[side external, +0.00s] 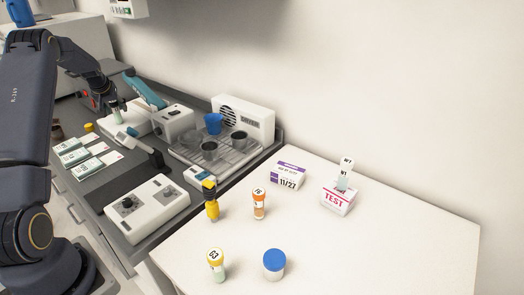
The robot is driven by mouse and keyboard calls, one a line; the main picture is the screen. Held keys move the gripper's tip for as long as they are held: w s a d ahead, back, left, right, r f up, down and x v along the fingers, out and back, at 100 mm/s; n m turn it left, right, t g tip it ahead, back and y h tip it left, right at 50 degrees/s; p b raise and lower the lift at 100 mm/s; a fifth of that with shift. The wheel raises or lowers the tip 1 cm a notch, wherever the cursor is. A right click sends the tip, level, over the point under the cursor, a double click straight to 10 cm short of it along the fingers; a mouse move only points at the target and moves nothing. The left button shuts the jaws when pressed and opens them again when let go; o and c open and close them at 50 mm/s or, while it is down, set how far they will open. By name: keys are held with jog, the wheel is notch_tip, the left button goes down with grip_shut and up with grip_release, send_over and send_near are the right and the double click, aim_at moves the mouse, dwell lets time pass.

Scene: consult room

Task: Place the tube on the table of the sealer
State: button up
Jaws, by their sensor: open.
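My gripper (114,103) is at the upper left, low over the grey bench. Its jaws are open, beside a white machine with a teal lever arm (144,90), probably the sealer. A small pale piece (117,117) shows right under the fingertips. I cannot tell whether it is the tube or part of the machine, or whether the fingers touch it. The machine's flat table is partly hidden by my gripper.
A white control box (174,122) and a dryer (243,120) with cups on a rack stand to the right. Cards (75,157) and a two-knob unit (147,207) lie nearer. Capped containers (259,203) and a test box (337,199) stand on the white table, largely clear at right.

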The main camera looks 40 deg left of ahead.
jog(key=shift+s+d+r, duration=0.1)
jog(key=shift+d+r, duration=0.05)
jog(key=shift+r, duration=0.35)
jog(key=v, duration=1.1)
jog(key=w+d+r+m+t+h, duration=0.15)
jog(key=d+r, duration=0.25)
jog(key=d, duration=0.9)
jog(key=d+r+m+h, duration=0.1)
jog(key=d+r+m, duration=0.25)
jog(key=d, duration=0.95)
jog(key=s+d+f+m+h, duration=0.1)
jog(key=s+d+m, duration=0.2)
jog(key=s+d, duration=0.5)
jog(key=s+d+f+m+h, duration=0.2)
jog(key=s+d, duration=0.6)
jog(key=d, duration=0.5)
jog(key=shift+f+m, duration=0.15)
jog(key=shift+m, duration=0.35)
